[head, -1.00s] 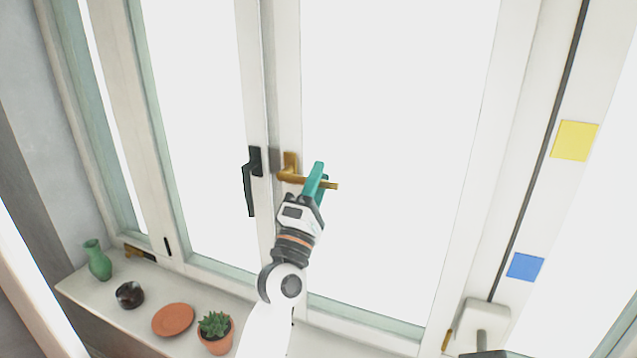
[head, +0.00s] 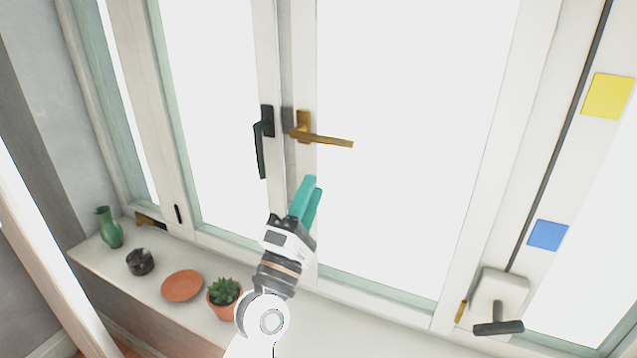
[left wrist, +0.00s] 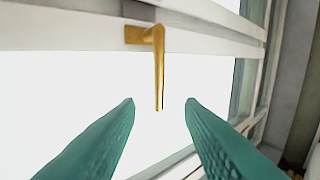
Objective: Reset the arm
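My left gripper (head: 308,196) is in front of the window, below a brass window handle (head: 328,139), and apart from it. In the left wrist view its two teal fingers (left wrist: 160,103) are spread with nothing between them. The brass handle (left wrist: 158,65) shows there ahead of the fingertips. In the head view the brass handle points to the right, tilted slightly down. A black handle (head: 263,142) on the neighbouring sash hangs down. My right gripper is not in view.
The sill (head: 97,252) holds a green vase (head: 109,228), a dark round pot (head: 140,262), a terracotta saucer (head: 182,286) and a potted succulent (head: 223,296) close to my left arm. A white crank box (head: 497,293) with a dark handle is at the lower right.

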